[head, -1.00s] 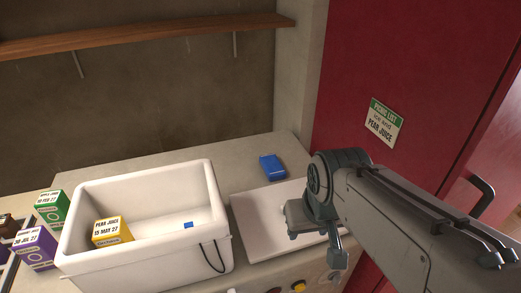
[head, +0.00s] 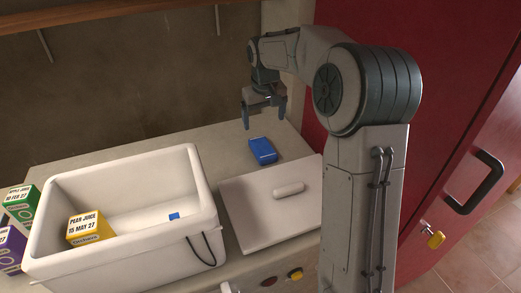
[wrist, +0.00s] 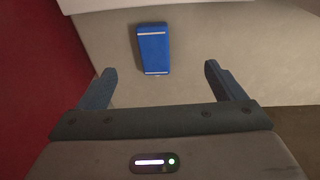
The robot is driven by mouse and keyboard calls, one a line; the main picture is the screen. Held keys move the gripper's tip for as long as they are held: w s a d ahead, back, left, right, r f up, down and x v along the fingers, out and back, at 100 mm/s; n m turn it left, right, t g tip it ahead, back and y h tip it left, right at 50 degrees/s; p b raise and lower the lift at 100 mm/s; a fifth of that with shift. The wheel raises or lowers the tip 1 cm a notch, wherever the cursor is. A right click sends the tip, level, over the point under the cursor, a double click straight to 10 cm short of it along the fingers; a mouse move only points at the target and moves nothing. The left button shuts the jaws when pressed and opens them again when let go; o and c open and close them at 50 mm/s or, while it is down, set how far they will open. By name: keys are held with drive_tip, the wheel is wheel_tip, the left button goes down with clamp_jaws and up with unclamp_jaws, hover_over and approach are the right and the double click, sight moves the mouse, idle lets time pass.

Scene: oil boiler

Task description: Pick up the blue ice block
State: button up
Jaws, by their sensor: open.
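The blue ice block (head: 263,151) lies flat on the counter (head: 222,158), behind the white lid and right of the white cooler. In the wrist view the blue ice block (wrist: 154,48) lies ahead of the fingertips, slightly left of the middle between them. My gripper (head: 264,118) is above the counter just behind the block, pointing down, with its fingers apart and nothing between them. In the wrist view my gripper (wrist: 158,72) shows both fingers spread, with bare counter between them.
The white cooler (head: 130,245) holds a yellow pear juice carton (head: 90,230) and a small blue item (head: 174,216). The white lid (head: 255,210) with a handle lies in front of the block. A red door (head: 455,110) stands at right. Green and purple cartons are at far left.

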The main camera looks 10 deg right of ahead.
approach(262, 147)
drive_tip(key=f, duration=0.4)
drive_tip(key=shift+w+d+y, duration=0.15)
drive_tip(key=shift+w+y, duration=0.2)
drive_tip(key=shift+y, duration=0.05)
drive_tip(key=shift+w+d+f+p, duration=0.1)
drive_tip(key=shift+w+f+p, duration=0.1)
drive_tip(key=shift+f, duration=0.65)
drive_tip(key=shift+w+f+p, duration=0.1)
drive_tip(key=shift+f+p, duration=0.05)
drive_tip(key=shift+f, duration=0.7)
drive_tip(key=shift+w+f+p, duration=0.15)
drive_tip(key=shift+f+p, duration=0.05)
drive_tip(key=shift+f, duration=0.7)
drive_tip(key=c, duration=1.3)
